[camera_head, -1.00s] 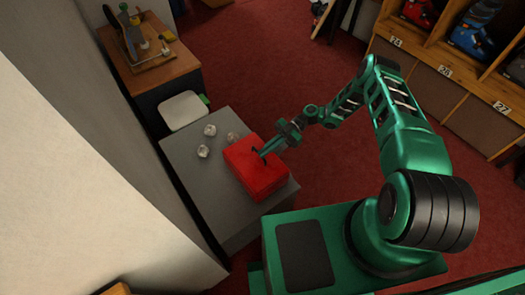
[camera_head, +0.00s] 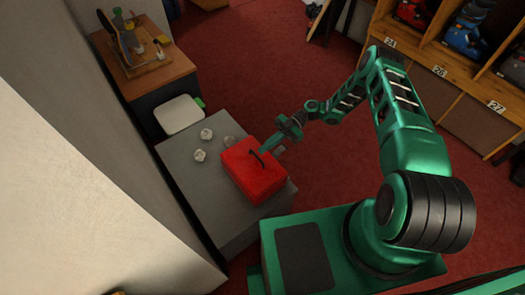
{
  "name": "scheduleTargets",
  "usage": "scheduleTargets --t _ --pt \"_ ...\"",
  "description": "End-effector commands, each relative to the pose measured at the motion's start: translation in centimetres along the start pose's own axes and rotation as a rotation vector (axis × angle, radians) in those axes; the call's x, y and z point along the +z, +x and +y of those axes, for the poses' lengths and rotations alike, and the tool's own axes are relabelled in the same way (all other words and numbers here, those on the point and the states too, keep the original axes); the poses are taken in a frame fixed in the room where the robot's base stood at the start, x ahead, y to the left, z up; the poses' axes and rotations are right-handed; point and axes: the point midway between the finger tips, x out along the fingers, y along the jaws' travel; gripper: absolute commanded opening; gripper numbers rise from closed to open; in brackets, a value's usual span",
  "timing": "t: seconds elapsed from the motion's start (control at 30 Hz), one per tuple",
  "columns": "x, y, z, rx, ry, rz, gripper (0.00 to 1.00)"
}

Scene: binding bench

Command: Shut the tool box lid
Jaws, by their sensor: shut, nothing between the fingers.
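The red tool box (camera_head: 257,178) stands on the grey bench near its right edge. Its lid (camera_head: 250,160) looks down flat on the box, with a dark handle on top; whether it is fully closed I cannot tell. My gripper (camera_head: 265,149) is shut and empty. It is at the far right edge of the box, beside the handle. Whether its tips touch the lid cannot be told from this view.
Several clear crumpled or glassy items (camera_head: 200,155) lie on the grey bench (camera_head: 190,185) left of the box. A white board (camera_head: 180,114) with a green end sits behind. A wooden table (camera_head: 150,75) holding tools stands farther back. A wall runs along the left.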

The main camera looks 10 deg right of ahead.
Motion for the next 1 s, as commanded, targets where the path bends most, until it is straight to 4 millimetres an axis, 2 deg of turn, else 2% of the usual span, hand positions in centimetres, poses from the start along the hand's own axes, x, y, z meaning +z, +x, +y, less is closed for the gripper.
scheduleTargets --t 0.3,0.47,0.63,0.87,1.0 --pt "1.6 -4.5 0.2 0.0 -0.005 0.003 0.0" --pt "2.2 -6.3 0.2 -0.002 -0.005 0.003 0.0" --pt "2.5 -7.2 0.1 -0.003 -0.003 0.002 0.0" --pt "2.5 -7.3 0.1 -0.004 -0.002 0.002 0.0" --pt "1.8 -7.9 0.3 -0.014 0.028 -0.02 0.0"
